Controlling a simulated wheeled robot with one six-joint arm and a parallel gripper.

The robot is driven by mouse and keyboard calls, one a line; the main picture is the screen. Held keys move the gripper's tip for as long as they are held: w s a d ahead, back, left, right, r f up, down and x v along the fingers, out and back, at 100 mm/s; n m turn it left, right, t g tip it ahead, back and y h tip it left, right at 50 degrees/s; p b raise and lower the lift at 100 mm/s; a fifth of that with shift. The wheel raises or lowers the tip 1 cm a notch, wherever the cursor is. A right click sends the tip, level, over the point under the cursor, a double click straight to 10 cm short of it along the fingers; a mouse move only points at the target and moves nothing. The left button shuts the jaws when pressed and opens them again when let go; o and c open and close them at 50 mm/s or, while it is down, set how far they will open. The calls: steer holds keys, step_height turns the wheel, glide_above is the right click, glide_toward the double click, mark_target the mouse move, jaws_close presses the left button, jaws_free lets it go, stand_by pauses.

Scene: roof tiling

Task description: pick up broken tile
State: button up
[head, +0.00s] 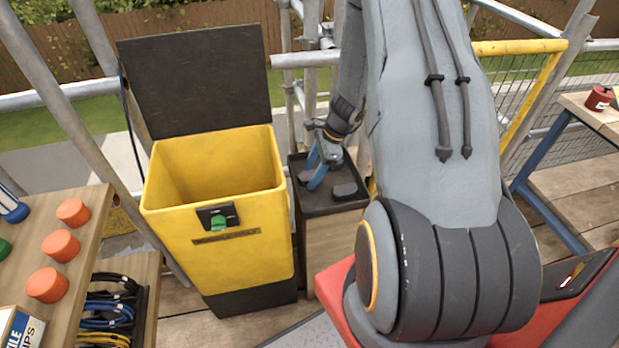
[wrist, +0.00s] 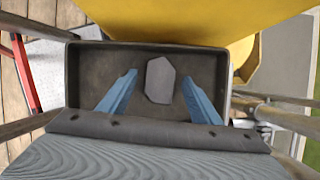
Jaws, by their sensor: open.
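The broken tile (wrist: 160,80) is a small grey, angular piece lying flat in a dark tray (wrist: 85,75). In the wrist view it lies between the two blue fingers of my gripper (wrist: 159,77), with clear gaps on both sides. My gripper is open and holds nothing. In the head view my gripper (head: 319,172) points down over the dark tray (head: 318,207), which tops a wooden stand. A dark piece (head: 345,190) shows there to the right of the blue fingers. Whether the fingertips touch the tray floor I cannot tell.
A yellow bin (head: 225,265) with its black lid (head: 197,80) raised stands just left of the tray. A wooden bench (head: 65,225) with orange caps (head: 47,285) is at the left. Scaffold poles (head: 285,75) rise behind the tray. Coiled cables (head: 107,310) lie at lower left.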

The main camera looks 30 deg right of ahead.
steer(key=c, duration=1.2)
steer(key=shift+r, duration=0.15)
steer(key=shift+c, duration=0.2)
